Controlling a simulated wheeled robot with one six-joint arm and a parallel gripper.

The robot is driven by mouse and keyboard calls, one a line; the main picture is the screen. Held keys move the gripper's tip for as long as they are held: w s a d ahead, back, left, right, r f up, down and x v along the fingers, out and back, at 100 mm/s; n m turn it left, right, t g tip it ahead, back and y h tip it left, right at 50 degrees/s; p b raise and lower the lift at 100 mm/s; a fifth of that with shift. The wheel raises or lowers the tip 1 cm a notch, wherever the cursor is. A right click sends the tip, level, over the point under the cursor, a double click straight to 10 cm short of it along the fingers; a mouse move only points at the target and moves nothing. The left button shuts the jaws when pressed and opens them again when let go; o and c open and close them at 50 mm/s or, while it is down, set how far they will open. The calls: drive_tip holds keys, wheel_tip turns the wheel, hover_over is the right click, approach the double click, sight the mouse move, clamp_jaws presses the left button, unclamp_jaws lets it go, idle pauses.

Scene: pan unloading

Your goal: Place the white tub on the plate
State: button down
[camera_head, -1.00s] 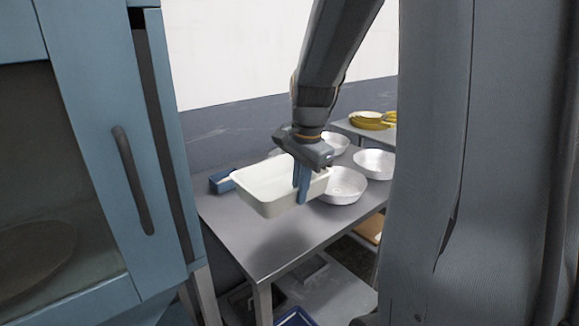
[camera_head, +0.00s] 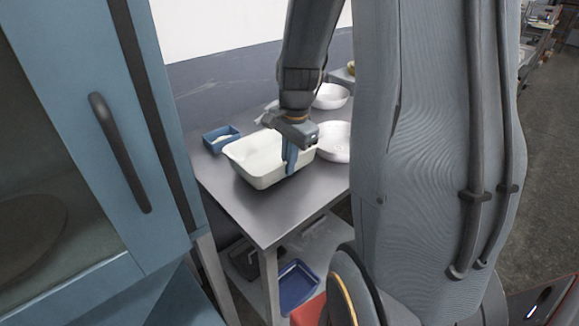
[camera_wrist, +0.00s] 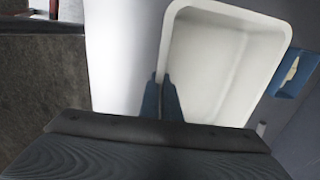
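The white tub (camera_head: 248,163) is a deep rectangular container with rounded corners, roughly level over the grey metal table. My gripper (camera_head: 291,160) is shut on its near right wall. In the wrist view, the blue fingers (camera_wrist: 159,98) pinch the rim of the tub (camera_wrist: 212,65), one inside and one outside. The tub looks empty. I cannot tell whether its bottom touches the table. A round dark disc, possibly the plate (camera_head: 30,237), shows dimly through the glass of the blue cabinet at left.
On the grey table (camera_head: 262,222) are a small blue container (camera_head: 221,139) and white bowls (camera_head: 333,142). The blue cabinet door (camera_head: 75,150) with a dark handle stands close at left. A lower shelf holds a blue tray (camera_head: 297,287). The table's front is clear.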

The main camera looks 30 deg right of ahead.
drive_tip(key=shift+f, duration=0.9)
drive_tip(key=shift+f, duration=0.2)
drive_tip(key=c, duration=2)
unclamp_jaws()
drive_tip(key=shift+r, duration=0.1)
wheel_tip(320, 180, up, 12)
drive_tip(key=s+b, duration=0.1)
drive_tip(key=b, duration=0.1)
drive_tip(key=s+a+f+n, duration=0.3)
drive_tip(key=a+f+n, duration=0.2)
drive_tip(key=a+n, duration=0.2)
drive_tip(key=shift+s+a+f+n, duration=0.2)
drive_tip(key=shift+s+f+n, duration=0.15)
drive_tip(key=shift+s+n, duration=0.05)
drive_tip(key=shift+o, duration=0.4)
drive_tip(key=s+a+f+n, duration=0.1)
drive_tip(key=n, duration=0.1)
drive_tip(key=s+a+f+n, duration=0.2)
drive_tip(key=n, duration=0.1)
drive_tip(key=s+a+f+n, duration=0.1)
drive_tip(key=a+n, duration=0.1)
drive_tip(key=shift+s+a+f+n, duration=0.2)
drive_tip(key=shift+s+a+n, duration=0.05)
drive_tip(key=shift+s+n, duration=0.1)
drive_tip(key=shift+s+f, duration=0.15)
drive_tip(key=shift+s, duration=0.05)
